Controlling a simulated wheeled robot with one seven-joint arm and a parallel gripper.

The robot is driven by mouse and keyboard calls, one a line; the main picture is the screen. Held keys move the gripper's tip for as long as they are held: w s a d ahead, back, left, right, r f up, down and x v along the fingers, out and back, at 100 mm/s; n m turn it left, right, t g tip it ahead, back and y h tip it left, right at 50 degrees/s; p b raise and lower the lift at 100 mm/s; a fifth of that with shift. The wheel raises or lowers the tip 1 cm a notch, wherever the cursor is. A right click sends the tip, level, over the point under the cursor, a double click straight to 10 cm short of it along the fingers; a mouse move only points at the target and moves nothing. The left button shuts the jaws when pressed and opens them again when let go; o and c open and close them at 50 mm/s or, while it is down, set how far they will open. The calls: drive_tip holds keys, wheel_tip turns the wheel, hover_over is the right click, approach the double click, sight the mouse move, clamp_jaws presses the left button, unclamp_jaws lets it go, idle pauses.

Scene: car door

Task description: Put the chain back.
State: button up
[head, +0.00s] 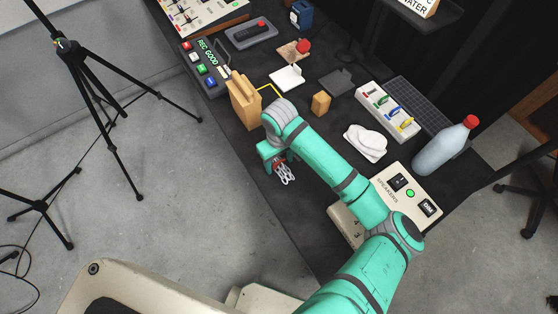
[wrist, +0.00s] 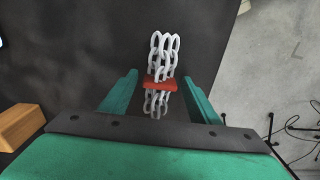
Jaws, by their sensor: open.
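The chain is a bunch of pale grey links with a red band around its middle. In the head view the chain (head: 286,176) is at the near-left part of the dark table, just below my gripper (head: 277,160). In the wrist view the chain (wrist: 163,52) runs up the picture between the two teal fingers of my gripper (wrist: 160,75). The red band (wrist: 160,83) sits between the fingers, with a visible gap on each side. My gripper is open. Its body hides part of the chain's surroundings in the head view.
A small wooden block (head: 320,103), white tile (head: 287,78), white cloth-like object (head: 366,143) and bottle (head: 445,145) are on the table. The table's left edge is close.

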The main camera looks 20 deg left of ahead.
sight(279, 162)
wheel_tip(279, 162, up, 12)
drive_tip(key=a+r+m+t+y, duration=0.3)
drive_tip(key=a+y, duration=0.3)
drive_tip(key=a, duration=0.5)
drive_tip(key=a+r+m+t+y, duration=0.2)
drive_tip(key=a+r+t+y, duration=0.15)
drive_tip(key=a+y, duration=0.55)
drive_tip(key=s+d+f+m+t+h, duration=0.4)
drive_tip(key=d+f+m+h, duration=0.1)
drive_tip(key=d, duration=0.4)
drive_tip(key=s+d+f+m+t+h, duration=0.4)
drive_tip(key=s+d+f+h, duration=0.1)
drive_tip(key=d, duration=0.3)
drive_tip(key=s+d+r+n+h, duration=0.1)
drive_tip(key=s+d+n+h, duration=0.2)
drive_tip(key=s+d, duration=1.4)
drive_tip(key=shift+s+d+n+t+h, duration=0.3)
drive_tip(key=shift+s+t+h, duration=0.15)
drive_tip(key=shift+s+h, duration=0.55)
